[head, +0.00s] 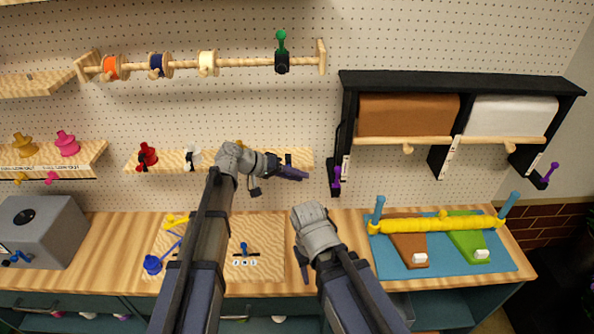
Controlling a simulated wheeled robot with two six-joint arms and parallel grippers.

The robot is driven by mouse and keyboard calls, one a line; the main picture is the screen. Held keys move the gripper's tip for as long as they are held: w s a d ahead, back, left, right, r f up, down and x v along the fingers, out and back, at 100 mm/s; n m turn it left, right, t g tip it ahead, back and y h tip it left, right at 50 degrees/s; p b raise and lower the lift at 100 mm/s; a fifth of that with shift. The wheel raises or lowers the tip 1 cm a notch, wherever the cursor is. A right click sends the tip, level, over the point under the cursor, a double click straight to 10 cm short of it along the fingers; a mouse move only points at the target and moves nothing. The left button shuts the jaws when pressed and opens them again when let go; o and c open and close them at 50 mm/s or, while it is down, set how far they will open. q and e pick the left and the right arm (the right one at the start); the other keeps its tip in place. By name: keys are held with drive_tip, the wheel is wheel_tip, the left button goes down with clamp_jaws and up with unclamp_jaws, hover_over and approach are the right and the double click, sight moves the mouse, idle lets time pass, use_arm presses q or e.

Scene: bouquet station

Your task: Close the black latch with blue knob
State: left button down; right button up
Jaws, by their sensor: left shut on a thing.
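A small blue knob on a black bar (244,250) stands on the wooden board (270,225) on the bench, between my two arms. Another dark fitting with a blue knob (16,258) sits at the front of the grey box (45,228) at far left. I cannot tell which is the named latch, or its position. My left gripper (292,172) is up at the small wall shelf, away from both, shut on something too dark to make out. My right gripper (302,264) hangs over the board's right edge, to the right of the nearer blue knob; its fingers are unclear.
The small shelf (170,160) holds red and white knobbed pieces. A black paper rack (345,130) with purple-knobbed latches is at right. Below it lies a blue mat (500,262) with a yellow roll (430,225). A spool rod (240,62) with a green-knobbed black piece hangs above.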

use_arm(q)
drive_tip(key=shift+w+r+n+g+p, duration=0.1)
drive_tip(key=shift+r+n+g+p, duration=0.25)
drive_tip(key=shift+n+g+p, duration=0.4)
drive_tip(key=shift+w+r+n+g+p, duration=0.1)
drive_tip(key=shift+r+n+g+p, duration=0.15)
drive_tip(key=shift+n+g, duration=0.5)
drive_tip(key=shift+r+g, duration=0.15)
drive_tip(key=shift+g, duration=0.15)
drive_tip(key=c, duration=0.7)
unclamp_jaws()
drive_tip(key=shift+a+r, duration=0.1)
drive_tip(key=p+v, duration=0.4)
drive_tip(key=v, duration=0.3)
drive_tip(key=shift+a+r+p, duration=0.2)
drive_tip(key=shift+a+p, duration=0.05)
drive_tip(key=shift+p, duration=0.05)
